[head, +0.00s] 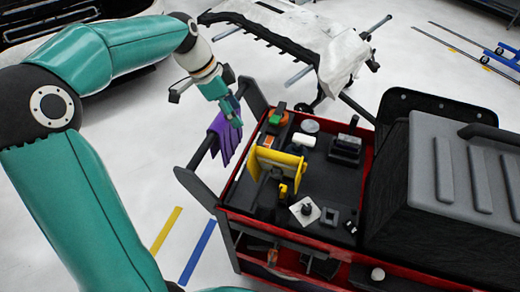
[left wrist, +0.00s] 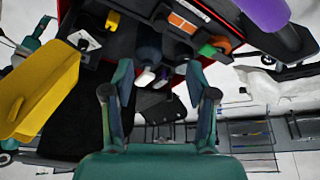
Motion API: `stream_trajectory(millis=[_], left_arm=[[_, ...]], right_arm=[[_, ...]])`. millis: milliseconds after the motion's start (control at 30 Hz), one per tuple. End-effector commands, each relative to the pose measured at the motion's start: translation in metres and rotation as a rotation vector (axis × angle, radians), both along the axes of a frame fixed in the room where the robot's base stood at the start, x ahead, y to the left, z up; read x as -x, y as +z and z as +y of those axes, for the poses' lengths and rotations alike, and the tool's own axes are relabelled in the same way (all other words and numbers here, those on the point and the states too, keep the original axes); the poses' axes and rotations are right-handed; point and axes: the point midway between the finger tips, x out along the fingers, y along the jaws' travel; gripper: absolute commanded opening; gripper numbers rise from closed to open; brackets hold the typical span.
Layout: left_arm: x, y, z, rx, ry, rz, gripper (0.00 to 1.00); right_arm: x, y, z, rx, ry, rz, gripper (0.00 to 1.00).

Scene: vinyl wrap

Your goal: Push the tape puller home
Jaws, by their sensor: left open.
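My left gripper (head: 236,112) is at the left edge of the tool cart's top (head: 325,185), above the purple cloth on the handle. In the left wrist view its two fingers (left wrist: 160,72) are spread, with nothing held between them. Beyond the fingers are dark cylindrical items (left wrist: 148,42) with small white parts. I cannot tell for sure which item is the tape puller. A yellow upright piece (head: 277,160) stands in the tray and shows large in the left wrist view (left wrist: 38,88). My right gripper is not in view.
Purple cloth (head: 222,138) hangs on the cart's handle. An orange and green item (head: 277,117), a white roll (head: 303,140), a black block (head: 346,147) and a white square (head: 304,210) sit on the top. A grey ridged case (head: 450,180) is at right.

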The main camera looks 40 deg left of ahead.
Motion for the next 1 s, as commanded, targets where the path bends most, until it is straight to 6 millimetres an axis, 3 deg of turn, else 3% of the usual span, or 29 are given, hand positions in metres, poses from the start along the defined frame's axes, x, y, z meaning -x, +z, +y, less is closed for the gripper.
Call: stream_trajectory(millis=[600, 800, 1000], left_arm=[[-0.031, -0.111, -0.032, 0.002, 0.000, 0.006, 0.57], [-0.039, -0.136, -0.039, 0.001, 0.001, 0.003, 0.57], [-0.041, -0.145, -0.041, -0.001, 0.003, 0.001, 0.57]], right_arm=[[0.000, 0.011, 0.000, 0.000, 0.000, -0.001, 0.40], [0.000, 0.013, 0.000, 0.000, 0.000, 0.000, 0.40], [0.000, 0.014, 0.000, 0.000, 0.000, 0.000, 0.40]])
